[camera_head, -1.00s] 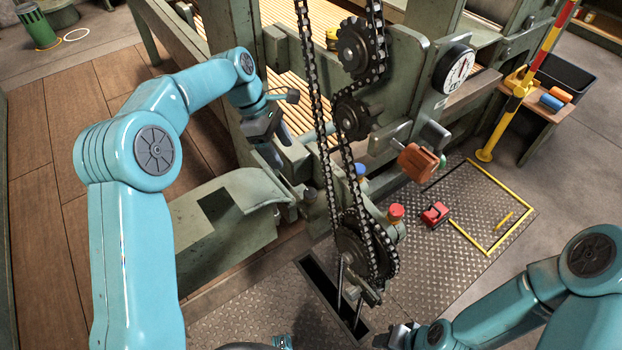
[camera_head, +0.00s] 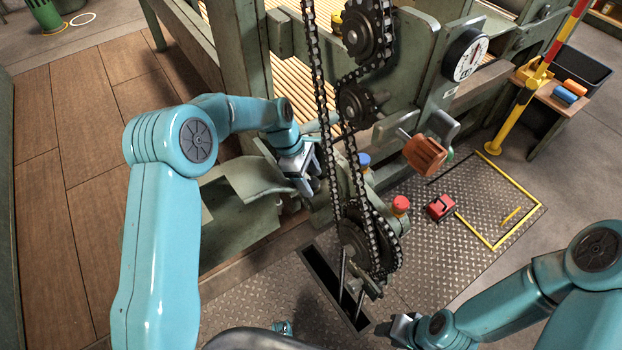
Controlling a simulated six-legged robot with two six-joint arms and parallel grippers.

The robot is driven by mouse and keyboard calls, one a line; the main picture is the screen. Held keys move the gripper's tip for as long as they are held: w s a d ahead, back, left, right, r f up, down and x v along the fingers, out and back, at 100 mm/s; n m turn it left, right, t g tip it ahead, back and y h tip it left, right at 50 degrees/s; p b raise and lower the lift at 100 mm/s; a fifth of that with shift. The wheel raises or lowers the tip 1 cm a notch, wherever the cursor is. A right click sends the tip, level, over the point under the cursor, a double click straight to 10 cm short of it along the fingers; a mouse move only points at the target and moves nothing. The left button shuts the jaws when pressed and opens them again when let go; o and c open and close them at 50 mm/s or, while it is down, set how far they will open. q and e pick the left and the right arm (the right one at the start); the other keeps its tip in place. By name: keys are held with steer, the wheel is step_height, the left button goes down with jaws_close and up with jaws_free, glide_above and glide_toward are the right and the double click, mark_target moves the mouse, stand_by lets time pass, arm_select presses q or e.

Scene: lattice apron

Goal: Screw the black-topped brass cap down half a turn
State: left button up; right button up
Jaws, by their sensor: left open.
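My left gripper (camera_head: 310,186) is open, pointing down at the machine's side just left of the chain. The black-topped brass cap does not show clearly; the gripper and chain cover that spot. I cannot tell whether the jaws stand around the cap or beside it. A red-topped cap (camera_head: 400,204) and a blue-topped cap (camera_head: 363,160) stand on the machine to the right of the chain. My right gripper (camera_head: 402,328) is low in the picture, partly seen, away from the caps; its jaws are not clear.
The roller chain (camera_head: 325,130) and its sprockets (camera_head: 355,105) are close beside my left gripper. An orange-brown handle (camera_head: 425,155) sticks out at the right. A dark slot (camera_head: 325,280) opens in the floor below the chain.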

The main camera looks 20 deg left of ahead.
arm_select(q)
steer(key=shift+d+f, duration=0.2)
steer(key=shift+f, duration=0.25)
steer(key=c, duration=1.1)
steer(key=shift+o, duration=0.2)
